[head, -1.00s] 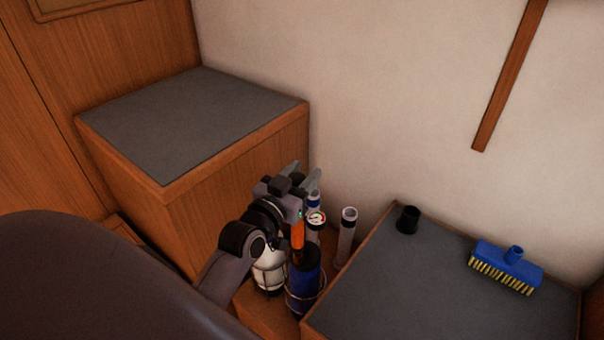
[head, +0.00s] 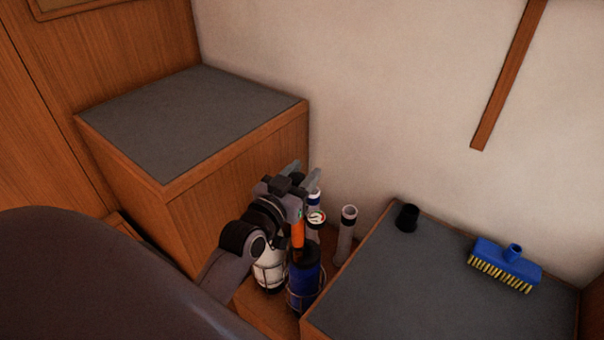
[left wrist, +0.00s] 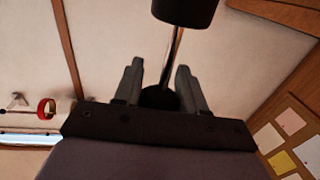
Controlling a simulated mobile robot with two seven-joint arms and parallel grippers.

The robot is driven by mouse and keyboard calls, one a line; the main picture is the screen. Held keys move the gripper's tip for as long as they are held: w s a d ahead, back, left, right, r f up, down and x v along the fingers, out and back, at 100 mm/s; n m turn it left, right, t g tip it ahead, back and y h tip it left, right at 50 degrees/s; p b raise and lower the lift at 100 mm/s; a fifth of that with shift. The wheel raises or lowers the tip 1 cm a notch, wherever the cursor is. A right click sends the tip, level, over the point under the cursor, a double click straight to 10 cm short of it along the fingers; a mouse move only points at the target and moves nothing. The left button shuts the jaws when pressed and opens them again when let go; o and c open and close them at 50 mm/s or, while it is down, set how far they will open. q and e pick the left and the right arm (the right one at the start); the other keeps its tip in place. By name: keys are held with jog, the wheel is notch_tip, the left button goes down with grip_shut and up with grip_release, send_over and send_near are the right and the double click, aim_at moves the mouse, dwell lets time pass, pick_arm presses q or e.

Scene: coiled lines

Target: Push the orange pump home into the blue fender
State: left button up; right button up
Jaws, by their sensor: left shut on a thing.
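The blue fender (head: 305,280) stands upright in a wire holder, its top black. The orange pump (head: 298,235) is upright above it, and its lower end meets the fender's dark top. How deep it sits there is hidden. My left gripper (head: 304,174) is at the pump's upper end, shut on it, with the fingers pointing toward the wall. In the left wrist view the fingers (left wrist: 160,88) have a dark round part between them, and a metal rod (left wrist: 176,50) leads up to a black end piece. My right gripper is not in view.
A white fender (head: 270,275) stands left of the blue one. A grey-topped locker at right holds a black cup (head: 407,217) and a blue brush (head: 508,262). The left locker top (head: 195,125) is clear.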

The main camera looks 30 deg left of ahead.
pick_arm(q)
jog(key=shift+f+b, duration=0.75)
jog(key=shift+f, duration=0.65)
dwell(0.4)
jog(key=o, duration=1.3)
jog(key=s, duration=0.7)
jog(key=shift+d, duration=0.2)
jog(key=shift+s, duration=0.1)
jog(key=s+d+f+m+g+h, duration=0.1)
jog(key=s+d+f+g, duration=0.2)
jog(key=s+f, duration=0.3)
jog(key=s+d+f+m+g+h, duration=0.2)
jog(key=s+d+f+g, duration=0.2)
jog(key=f, duration=0.9)
jog(key=s+d, duration=0.2)
jog(key=s, duration=0.1)
jog(key=shift+s+g+p, duration=0.15)
jog(key=shift+g+p, duration=0.15)
jog(key=shift+p, duration=0.05)
